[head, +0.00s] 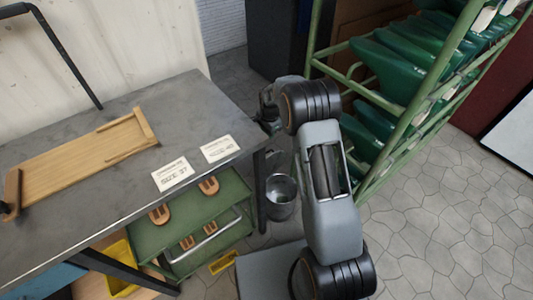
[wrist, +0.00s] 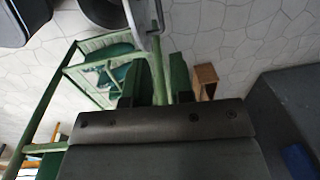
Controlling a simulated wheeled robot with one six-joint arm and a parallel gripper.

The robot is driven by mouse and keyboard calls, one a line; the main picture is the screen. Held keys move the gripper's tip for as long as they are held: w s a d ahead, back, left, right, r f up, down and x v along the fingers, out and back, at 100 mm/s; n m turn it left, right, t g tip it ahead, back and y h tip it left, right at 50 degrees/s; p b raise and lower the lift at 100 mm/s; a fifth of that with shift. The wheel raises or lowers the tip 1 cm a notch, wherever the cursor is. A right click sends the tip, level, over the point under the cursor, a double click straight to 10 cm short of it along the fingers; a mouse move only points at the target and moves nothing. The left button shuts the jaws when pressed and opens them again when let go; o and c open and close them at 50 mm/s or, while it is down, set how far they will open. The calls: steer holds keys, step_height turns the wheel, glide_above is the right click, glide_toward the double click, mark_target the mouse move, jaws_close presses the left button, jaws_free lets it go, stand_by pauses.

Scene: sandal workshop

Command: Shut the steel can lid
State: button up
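A grey steel can (head: 281,198) stands on the floor just right of the workbench, left of my arm. Its round mouth shows open from above, with a dark inside. I cannot make out its lid clearly in the head view. In the wrist view a silvery curved metal part (wrist: 146,16) shows at the top edge, cut off by the frame; I cannot tell whether it belongs to the can. My gripper (wrist: 156,82) shows two dark fingers standing apart, with a green post visible beyond the gap and nothing held. In the head view my arm hides the gripper's fingers.
The steel-topped workbench (head: 70,205) fills the left, with a wooden board (head: 85,155) and two size cards. A green trolley (head: 185,235) with sandal soles stands beneath. A green rack (head: 405,130) rises behind my arm at right. Stone floor (head: 450,225) is clear at lower right.

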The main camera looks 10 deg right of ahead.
steer(key=b, duration=0.4)
glide_toward(268, 162)
steer(key=w+f, duration=0.1)
steer(key=f, duration=0.1)
steer(key=w+f, duration=0.4)
steer(key=f, duration=0.1)
steer(key=shift+w, duration=0.15)
steer(key=shift+c, duration=0.2)
steer(key=shift+d, duration=0.1)
jaws_close()
